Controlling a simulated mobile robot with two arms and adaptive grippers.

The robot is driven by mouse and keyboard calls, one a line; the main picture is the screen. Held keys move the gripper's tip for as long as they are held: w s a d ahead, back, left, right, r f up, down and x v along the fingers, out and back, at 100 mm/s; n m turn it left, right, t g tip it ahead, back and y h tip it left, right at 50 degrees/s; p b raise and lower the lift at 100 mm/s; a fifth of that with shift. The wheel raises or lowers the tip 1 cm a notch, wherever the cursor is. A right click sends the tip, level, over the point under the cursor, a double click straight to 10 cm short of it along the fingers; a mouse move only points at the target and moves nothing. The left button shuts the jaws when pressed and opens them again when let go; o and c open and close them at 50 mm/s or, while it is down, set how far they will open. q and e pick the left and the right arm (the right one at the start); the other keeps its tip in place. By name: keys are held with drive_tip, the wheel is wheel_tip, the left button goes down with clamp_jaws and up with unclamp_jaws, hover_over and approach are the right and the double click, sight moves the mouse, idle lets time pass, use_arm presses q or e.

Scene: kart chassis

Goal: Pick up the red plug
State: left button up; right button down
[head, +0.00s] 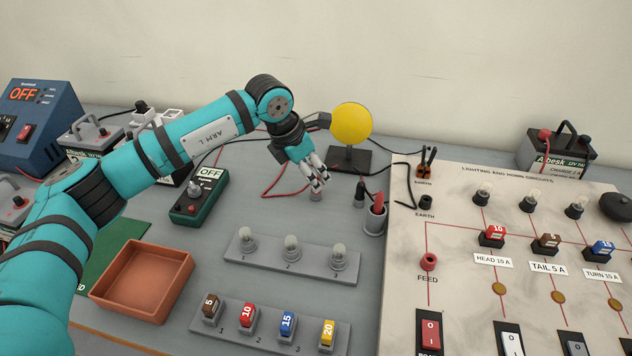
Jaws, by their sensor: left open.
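My left gripper (319,184) is open, its fingers pointing down over a small grey holder (316,196) on the bench. A red lead (272,194) curves across the bench to the fingers. No red plug shows clearly there; the fingers cover that spot. A black plug (360,189) stands in a similar small holder to the right of the gripper. A red-topped item (378,201) stands in a grey cup (374,222) farther right; I cannot tell what it is. The right gripper is not in view.
A yellow disc (351,123) on a black stand is just behind the gripper. A green OFF meter (199,196) lies to the left. A bulb rack (268,256), a fuse rack (226,324) and an orange tray (143,243) are in front. The white circuit board (456,205) fills the right.

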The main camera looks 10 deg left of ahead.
use_arm(q)
drive_tip(key=shift+x, duration=1.5)
clamp_jaws()
drive_tip(key=shift+r, duration=0.1)
drive_tip(key=shift+r, duration=0.1)
wheel_tip(320, 180, up, 10)
drive_tip(key=shift+f+b, duration=0.1)
drive_tip(key=shift+b, duration=0.45)
